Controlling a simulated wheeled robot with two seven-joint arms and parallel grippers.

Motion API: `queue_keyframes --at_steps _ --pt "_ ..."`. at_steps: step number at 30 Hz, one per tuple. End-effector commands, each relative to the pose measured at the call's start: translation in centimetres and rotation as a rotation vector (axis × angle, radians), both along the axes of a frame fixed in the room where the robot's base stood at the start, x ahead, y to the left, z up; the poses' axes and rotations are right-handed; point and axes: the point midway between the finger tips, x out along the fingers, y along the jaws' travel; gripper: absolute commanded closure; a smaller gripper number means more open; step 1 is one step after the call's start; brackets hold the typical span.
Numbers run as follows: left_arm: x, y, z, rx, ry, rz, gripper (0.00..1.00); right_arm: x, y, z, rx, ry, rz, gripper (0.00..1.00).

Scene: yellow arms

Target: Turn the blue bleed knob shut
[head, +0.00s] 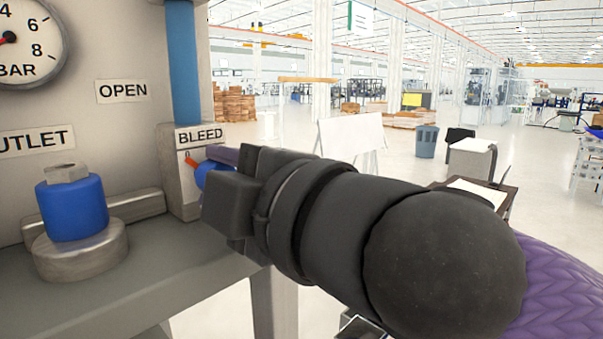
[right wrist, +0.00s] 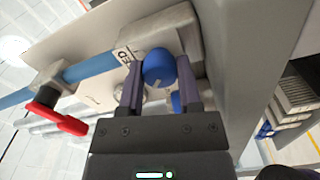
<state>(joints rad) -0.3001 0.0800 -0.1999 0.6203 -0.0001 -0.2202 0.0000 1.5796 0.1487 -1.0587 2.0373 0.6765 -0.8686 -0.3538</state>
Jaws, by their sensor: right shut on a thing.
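The blue bleed knob (right wrist: 158,68) sits on a grey block below the BLEED label (head: 200,136). In the head view most of the knob (head: 211,176) is hidden behind my right gripper (head: 222,178), and a small red pointer (head: 190,160) shows above it on the block. In the right wrist view my right gripper (right wrist: 160,88) has its two purple fingers on either side of the knob, shut on it. A light mark shows on the knob's face. My left gripper is in neither view.
A blue capped fitting (head: 72,208) stands on the grey ledge at the left, under the OUTLET label (head: 36,140). A pressure gauge (head: 28,42) and a vertical blue pipe (head: 183,62) are above. A red lever (right wrist: 58,118) shows in the wrist view.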

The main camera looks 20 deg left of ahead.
Motion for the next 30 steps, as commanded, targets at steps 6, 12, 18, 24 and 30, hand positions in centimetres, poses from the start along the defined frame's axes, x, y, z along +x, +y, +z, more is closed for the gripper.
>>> queue_keyframes --at_steps 6,12,18,24,30 --pt "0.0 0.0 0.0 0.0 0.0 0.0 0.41 0.0 0.0 -0.1 -0.004 -0.006 0.0 1.0" --pt "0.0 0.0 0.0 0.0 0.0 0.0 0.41 0.0 0.0 -0.1 -0.004 -0.005 0.0 0.54" --pt "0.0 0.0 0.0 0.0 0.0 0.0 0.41 0.0 0.0 -0.1 -0.003 -0.004 0.0 0.21" --pt "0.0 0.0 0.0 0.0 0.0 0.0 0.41 0.0 0.0 0.0 -0.003 -0.004 0.0 0.21" --pt "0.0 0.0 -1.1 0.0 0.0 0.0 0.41 -0.7 -1.8 -0.3 -0.001 -0.006 -0.001 0.21"
